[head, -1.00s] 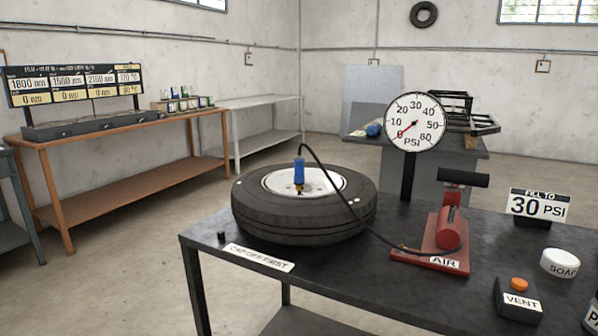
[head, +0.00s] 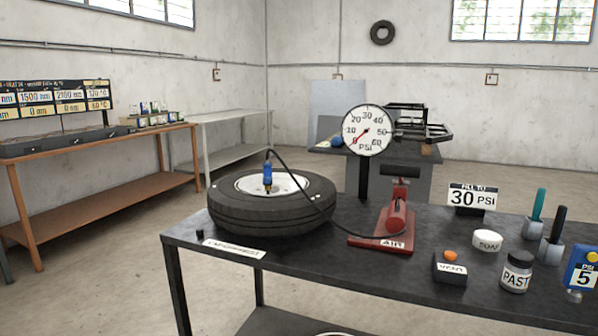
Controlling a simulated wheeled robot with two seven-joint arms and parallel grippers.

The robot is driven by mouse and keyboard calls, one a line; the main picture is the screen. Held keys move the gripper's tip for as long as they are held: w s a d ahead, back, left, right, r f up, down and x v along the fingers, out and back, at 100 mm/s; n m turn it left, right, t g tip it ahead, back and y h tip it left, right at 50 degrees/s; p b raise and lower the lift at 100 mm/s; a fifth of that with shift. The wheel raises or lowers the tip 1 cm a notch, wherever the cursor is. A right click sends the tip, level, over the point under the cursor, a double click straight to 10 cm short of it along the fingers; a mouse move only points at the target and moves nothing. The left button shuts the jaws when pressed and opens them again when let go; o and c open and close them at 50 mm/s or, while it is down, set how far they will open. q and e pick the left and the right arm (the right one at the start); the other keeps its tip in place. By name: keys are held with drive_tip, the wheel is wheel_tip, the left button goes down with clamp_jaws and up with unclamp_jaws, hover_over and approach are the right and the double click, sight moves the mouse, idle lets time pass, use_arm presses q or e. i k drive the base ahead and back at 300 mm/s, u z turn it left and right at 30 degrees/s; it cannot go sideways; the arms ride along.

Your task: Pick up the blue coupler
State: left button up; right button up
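The blue coupler (head: 267,175) stands upright at the wheel's white hub, on the tire (head: 271,214) lying flat on the dark table. A black hose (head: 318,206) runs from the coupler's top over the tire to the red air pump (head: 396,220) labelled AIR. Neither of my grippers is in view.
A pressure gauge (head: 368,131) stands behind the pump, its red needle near 0. A "30 PSI" sign (head: 472,198), a VENT box (head: 450,270), a SOAP tub (head: 487,241) and a PASTE jar (head: 516,272) are on the right. A small black cap (head: 200,233) sits at the table's left end.

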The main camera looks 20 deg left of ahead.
sight(267, 178)
drive_tip(key=i, duration=0.5)
drive_tip(key=u, duration=1)
